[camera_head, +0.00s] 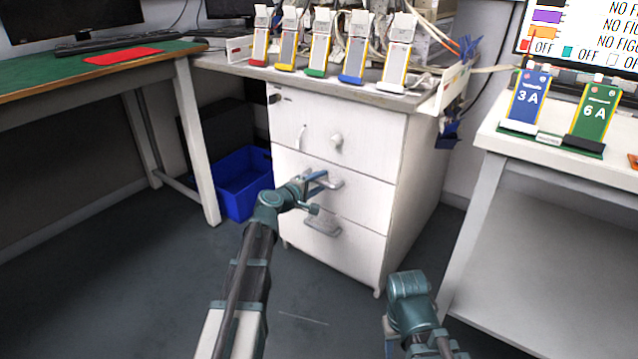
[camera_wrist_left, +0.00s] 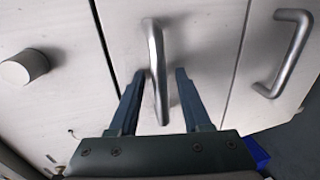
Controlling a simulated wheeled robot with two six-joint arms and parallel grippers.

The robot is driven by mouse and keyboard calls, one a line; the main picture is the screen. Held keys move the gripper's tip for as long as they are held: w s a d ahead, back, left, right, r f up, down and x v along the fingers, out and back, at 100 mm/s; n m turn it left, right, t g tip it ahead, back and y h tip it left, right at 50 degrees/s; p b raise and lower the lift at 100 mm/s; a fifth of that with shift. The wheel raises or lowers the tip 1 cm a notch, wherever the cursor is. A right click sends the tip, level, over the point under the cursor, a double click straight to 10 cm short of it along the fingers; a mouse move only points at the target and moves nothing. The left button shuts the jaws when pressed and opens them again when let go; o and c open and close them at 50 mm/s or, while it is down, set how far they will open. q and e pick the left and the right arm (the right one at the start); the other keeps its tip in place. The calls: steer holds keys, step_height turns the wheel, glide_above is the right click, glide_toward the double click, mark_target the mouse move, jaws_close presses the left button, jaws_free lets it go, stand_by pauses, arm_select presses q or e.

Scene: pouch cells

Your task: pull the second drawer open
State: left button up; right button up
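The white cabinet (camera_head: 392,215) has three drawers stacked one above another. The second drawer (camera_head: 362,200) looks flush with the fronts around it, so it appears closed. Its grey bar handle (camera_head: 333,181) is partly covered by my left gripper (camera_head: 318,184). In the left wrist view the handle (camera_wrist_left: 155,60) runs between the two dark fingers of my left gripper (camera_wrist_left: 158,75). The fingers are apart, with a gap on each side of the handle.
The top drawer has a knob (camera_head: 337,140); the lower drawer's handle (camera_head: 322,227) is just below my left gripper. A blue bin (camera_head: 243,180) stands on the floor left of the cabinet. A white table (camera_head: 560,170) stands to the right. Floor before the drawers is clear apart from my arms.

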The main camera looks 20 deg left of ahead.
arm_select(q)
jaws_close()
stand_by(1.2)
